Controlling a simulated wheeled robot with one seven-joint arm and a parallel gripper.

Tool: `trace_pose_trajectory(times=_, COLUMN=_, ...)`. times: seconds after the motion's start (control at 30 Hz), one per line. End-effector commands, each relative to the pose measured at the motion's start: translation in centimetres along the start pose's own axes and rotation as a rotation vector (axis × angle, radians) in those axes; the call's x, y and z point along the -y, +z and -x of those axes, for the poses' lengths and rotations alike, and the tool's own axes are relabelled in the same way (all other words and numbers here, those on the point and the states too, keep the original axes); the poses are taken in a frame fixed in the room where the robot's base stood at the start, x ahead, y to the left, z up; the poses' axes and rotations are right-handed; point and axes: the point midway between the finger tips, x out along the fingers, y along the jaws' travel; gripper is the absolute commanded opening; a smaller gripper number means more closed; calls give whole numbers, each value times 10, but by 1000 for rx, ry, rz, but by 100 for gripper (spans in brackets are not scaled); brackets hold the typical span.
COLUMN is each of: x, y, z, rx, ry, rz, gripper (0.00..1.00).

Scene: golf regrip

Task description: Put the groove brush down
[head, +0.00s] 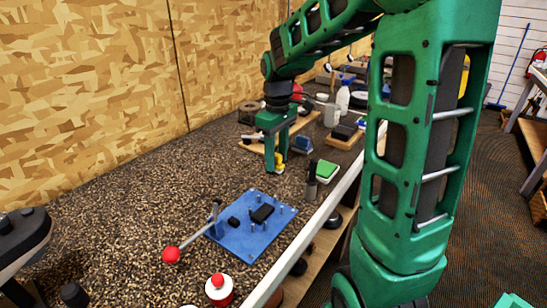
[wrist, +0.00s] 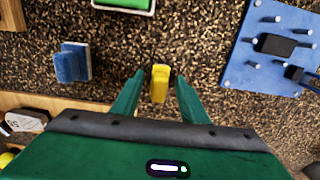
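A small yellow piece, which looks like the groove brush (wrist: 160,84), is between the fingers of my gripper (wrist: 160,76) in the wrist view. Dark speckled counter shows between it and each finger, so the fingers appear apart from it. In the head view, my gripper (head: 275,166) points down low over the counter, with a bit of yellow showing at its fingers. Whether the brush touches the counter is hard to tell.
A blue fixture board (head: 250,226) with pegs and a red-knobbed lever is nearer on the counter (head: 120,240). A green-topped white tray (head: 326,170) and a blue block (wrist: 72,63) are nearby. Bare counter surrounds the gripper. A red-and-white bottle (head: 219,289) stands in front.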

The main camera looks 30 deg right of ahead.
Motion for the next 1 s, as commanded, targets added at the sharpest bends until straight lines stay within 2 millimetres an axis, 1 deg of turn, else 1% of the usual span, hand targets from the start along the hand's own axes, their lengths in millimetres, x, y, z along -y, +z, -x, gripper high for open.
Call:
trace_pose_trajectory(times=0.17, x=0, y=0, z=3, rx=-1, ry=1, rz=0, gripper=40)
trace_pose_trajectory(times=0.27, x=0, y=0, z=11, rx=-2, ry=2, rz=0, gripper=40)
trace_pose_trajectory(times=0.37, x=-1, y=-1, z=26, rx=-3, ry=2, rz=0, gripper=40)
trace_pose_trajectory(times=0.7, x=-1, y=0, z=93, rx=-3, ry=3, rz=-1, gripper=40)
trace_pose_trajectory(times=0.83, x=-1, y=0, z=110, rx=-2, ry=2, rz=-1, gripper=40)
trace_pose_trajectory(times=1.0, x=0, y=0, z=121, rx=-1, ry=0, rz=-1, gripper=40)
